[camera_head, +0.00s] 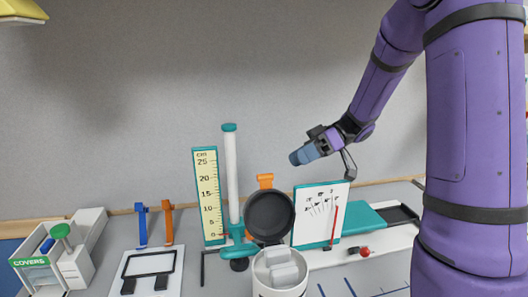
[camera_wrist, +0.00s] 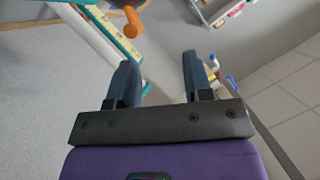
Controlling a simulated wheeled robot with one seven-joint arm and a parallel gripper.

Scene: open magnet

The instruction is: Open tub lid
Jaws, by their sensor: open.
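A white round tub (camera_head: 279,291) stands at the bottom centre of the head view, with pale blocks (camera_head: 283,268) inside its open mouth. Its dark round lid (camera_head: 270,216) stands upright at the back of the tub, with an orange tab (camera_head: 265,181) on its top edge. My gripper (camera_head: 301,155) is up in the air, above and a little right of the lid, apart from it. In the wrist view its two blue fingers (camera_wrist: 158,75) are spread with nothing between them. An orange knob-like part (camera_wrist: 132,24) shows beyond them; I cannot tell whether it is the tab.
A ruler board (camera_head: 208,195) and a white post (camera_head: 232,175) stand left of the lid. A white dial board (camera_head: 320,212) stands close on its right. A teal-topped box (camera_head: 362,220) lies further right. A "COVERS" bin (camera_head: 36,268) is at far left.

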